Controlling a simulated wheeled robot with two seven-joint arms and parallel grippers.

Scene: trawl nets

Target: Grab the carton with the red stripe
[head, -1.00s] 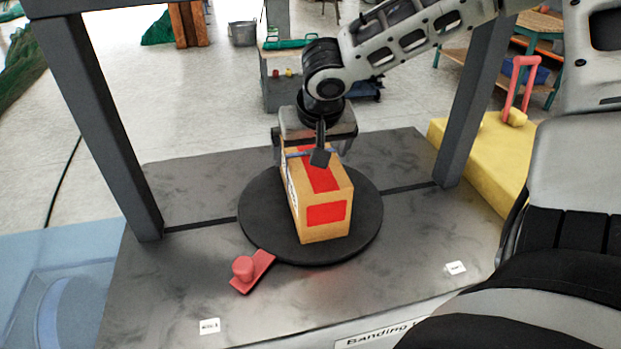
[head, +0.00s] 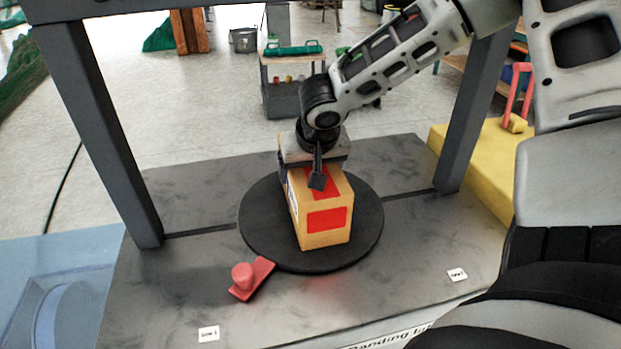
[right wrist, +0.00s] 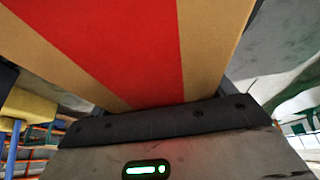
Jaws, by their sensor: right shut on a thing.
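The carton (head: 322,238) is brown with a red stripe over its top and a red patch on its near end. It sits on the round black turntable (head: 262,240) on the grey bench. My right gripper (head: 316,172) comes down from above at the far part of the carton and is shut on it. In the right wrist view the carton's striped face (right wrist: 130,50) fills the upper middle, close against the gripper body (right wrist: 170,125). The fingertips are mostly hidden. My left gripper is not in view.
A red handle piece (head: 248,277) lies at the turntable's front left edge. Dark frame posts stand at the left (head: 100,130) and right (head: 470,110) of the bench. A yellow block (head: 480,165) is at the right.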

